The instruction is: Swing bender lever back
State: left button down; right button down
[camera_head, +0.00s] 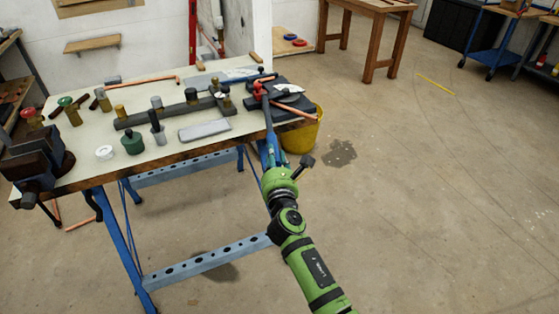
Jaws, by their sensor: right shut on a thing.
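The pipe bender (287,93) sits at the right end of the workbench, with a dark body and an orange-red part near its top. Its dark lever (267,112) points towards me, over the bench's front edge. A copper pipe (297,113) juts out from the bender to the lower right. My right gripper (270,140) is shut on the lever's near end, just off the front edge of the bench; its fingers are small and partly hidden here. My left gripper is not in view.
The workbench (85,168) holds valves, brass fittings, a grey block (205,129) and a dark vise (38,160) at left. A yellow bucket (306,133) stands close to the right of my gripper. The floor on the right is open, with a dark stain (340,153).

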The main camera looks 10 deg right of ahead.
dwell(0.4)
jog(key=c, duration=1)
grip_release()
jog(key=s, duration=1.2)
jog(key=shift+a, duration=0.1)
